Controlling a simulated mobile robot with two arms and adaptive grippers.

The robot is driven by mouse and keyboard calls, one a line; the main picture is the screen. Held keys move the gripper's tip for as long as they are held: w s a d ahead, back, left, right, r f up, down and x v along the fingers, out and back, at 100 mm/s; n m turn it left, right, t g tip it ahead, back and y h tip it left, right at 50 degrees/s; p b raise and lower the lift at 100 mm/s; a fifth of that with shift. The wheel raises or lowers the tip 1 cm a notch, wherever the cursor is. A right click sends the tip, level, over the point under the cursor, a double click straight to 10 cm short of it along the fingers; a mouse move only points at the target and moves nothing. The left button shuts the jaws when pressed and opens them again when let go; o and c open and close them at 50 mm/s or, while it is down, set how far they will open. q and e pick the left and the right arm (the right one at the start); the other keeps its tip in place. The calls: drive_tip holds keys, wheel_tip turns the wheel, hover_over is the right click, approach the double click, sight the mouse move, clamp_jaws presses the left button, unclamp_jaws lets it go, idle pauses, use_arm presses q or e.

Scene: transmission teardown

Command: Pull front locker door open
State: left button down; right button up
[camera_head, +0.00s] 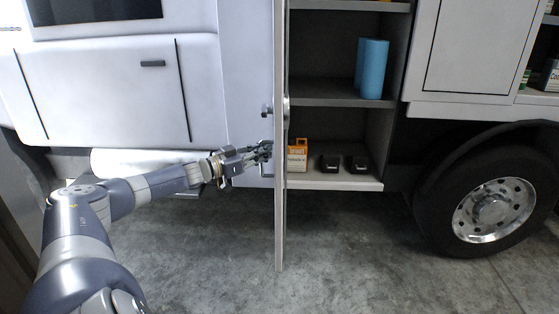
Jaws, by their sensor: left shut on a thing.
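The front locker door (281,215) stands swung out from the truck, seen nearly edge-on as a thin upright panel. Behind it the front locker (335,140) is open to view on the right, with shelves inside. My left gripper (266,150) is at the door's left face, below a small round fitting, shut on what seems to be the door handle (267,169). The fingertips are small and partly dark here, so the exact grip is hard to see. My right gripper is not in view.
Two blue cylinders (373,68) stand on the middle shelf. An orange and white box (297,156) and two dark items (344,163) sit on the bottom shelf. A truck wheel (490,205) is at the right. The concrete floor (365,255) in front is clear.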

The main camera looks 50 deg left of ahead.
use_arm(q)
drive_tip(key=shift+s+a+f+m+g+h+b, duration=0.15)
drive_tip(key=shift+s+a+f+m+h+b, duration=0.1)
drive_tip(key=shift+s+a+h+b, duration=0.25)
drive_tip(key=shift+s+a+f+m+g+h+b, duration=0.15)
drive_tip(key=shift+s+a+m+h+b, duration=0.15)
drive_tip(key=shift+s+a, duration=0.4)
drive_tip(key=c, duration=1.7)
unclamp_jaws()
drive_tip(key=shift+s, duration=0.1)
drive_tip(key=shift+o, duration=0.2)
drive_tip(key=shift+s+r, duration=0.1)
drive_tip(key=shift+r, duration=0.25)
drive_tip(key=shift+a, duration=0.1)
drive_tip(key=v, duration=1.2)
drive_tip(key=shift+f, duration=0.2)
